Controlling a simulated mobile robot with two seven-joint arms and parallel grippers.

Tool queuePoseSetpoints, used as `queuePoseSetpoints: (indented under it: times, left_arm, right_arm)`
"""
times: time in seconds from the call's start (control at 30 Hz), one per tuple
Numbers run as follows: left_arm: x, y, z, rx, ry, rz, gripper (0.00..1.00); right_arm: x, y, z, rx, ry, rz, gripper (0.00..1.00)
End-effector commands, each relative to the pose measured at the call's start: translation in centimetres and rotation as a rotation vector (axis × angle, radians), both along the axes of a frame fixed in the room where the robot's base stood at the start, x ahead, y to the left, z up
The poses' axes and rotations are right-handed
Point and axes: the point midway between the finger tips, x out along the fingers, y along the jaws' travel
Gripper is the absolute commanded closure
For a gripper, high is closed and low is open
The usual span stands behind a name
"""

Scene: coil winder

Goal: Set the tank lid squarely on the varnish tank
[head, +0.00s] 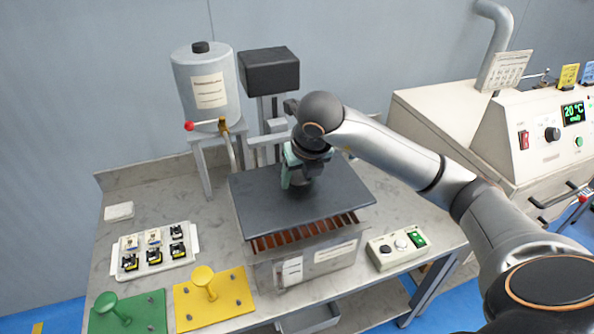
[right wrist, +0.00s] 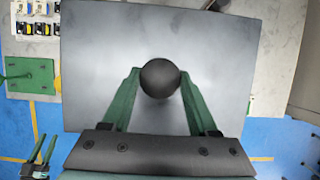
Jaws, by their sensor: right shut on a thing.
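The tank lid (head: 262,193) is a dark grey flat plate with a round black knob (right wrist: 160,78). My right gripper (head: 300,165) is shut on the knob, with a green finger on each side of it. The lid is over the varnish tank (head: 335,252), a grey box with labels on its front. A strip of orange-brown interior shows below the lid's front edge, so the lid appears raised above the rim there. The tank's back is hidden under the lid. My left gripper (right wrist: 38,152) shows small at the lower left of the right wrist view, its fingers apart and empty.
Behind the tank stand a grey canister (head: 207,85) on a stand and a column with a dark box (head: 269,71). A button box (head: 397,246) is right of the tank. A parts tray (head: 187,258), yellow plate (head: 238,290) and green plate (head: 145,310) lie left.

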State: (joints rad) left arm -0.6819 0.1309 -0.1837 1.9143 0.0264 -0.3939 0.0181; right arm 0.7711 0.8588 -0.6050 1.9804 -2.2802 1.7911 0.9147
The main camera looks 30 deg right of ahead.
Motion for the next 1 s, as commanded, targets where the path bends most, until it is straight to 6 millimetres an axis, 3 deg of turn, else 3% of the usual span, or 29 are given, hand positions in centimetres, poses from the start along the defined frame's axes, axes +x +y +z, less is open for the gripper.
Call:
queuePoseSetpoints:
  times: [0.5,1.0]
  left_arm:
    - [0.0,0.0,-3.4,0.000,0.001,0.000,0.50]
    - [0.2,0.0,-3.9,0.000,-0.002,-0.001,0.50]
  right_arm:
    - [0.1,0.0,-5.6,0.000,-0.004,0.001,1.00]
    - [0.1,0.0,-6.0,-0.001,-0.005,0.001,1.00]
